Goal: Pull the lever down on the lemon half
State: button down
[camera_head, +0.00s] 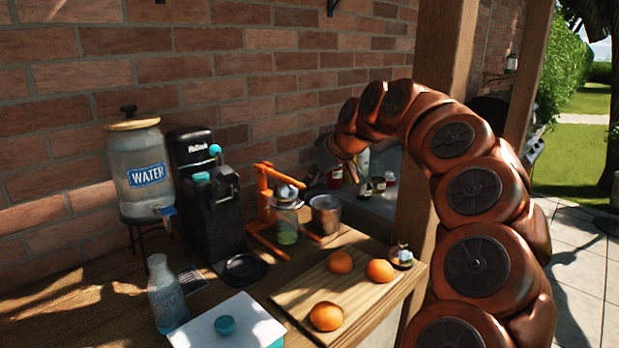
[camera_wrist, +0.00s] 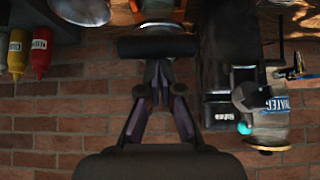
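An orange lever press (camera_head: 263,205) stands on the wooden counter, and part of it shows at the top of the wrist view (camera_wrist: 166,14). Its lever arm (camera_head: 279,177) slopes down to the right. A glass (camera_head: 288,222) with a greenish bottom stands at the press. No lemon half can be made out. My gripper (camera_wrist: 160,72) has its fingers drawn together; a dark horizontal bar (camera_wrist: 157,47) crosses at their tips. I cannot tell whether they touch it. In the head view my arm arches over to the right of the press, and the fingertips are hard to make out.
A metal cup (camera_head: 325,214) stands right beside the press. A black machine (camera_head: 207,195) and a water dispenser (camera_head: 142,170) are to the left. A cutting board (camera_head: 303,287) with oranges (camera_head: 327,316) lies in front. A brick wall (camera_head: 235,60) is behind.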

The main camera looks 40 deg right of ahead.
notch_tip(320, 180, up, 3)
jog(key=shift+w+d+f+p, duration=0.1)
jog(key=shift+d+f+p, duration=0.05)
jog(key=shift+p, duration=0.2)
jog(key=w+a+r+b+v, duration=0.1)
jog(key=v, duration=0.9)
jog(key=shift+d+r, duration=0.25)
jog(key=shift+r, duration=0.2)
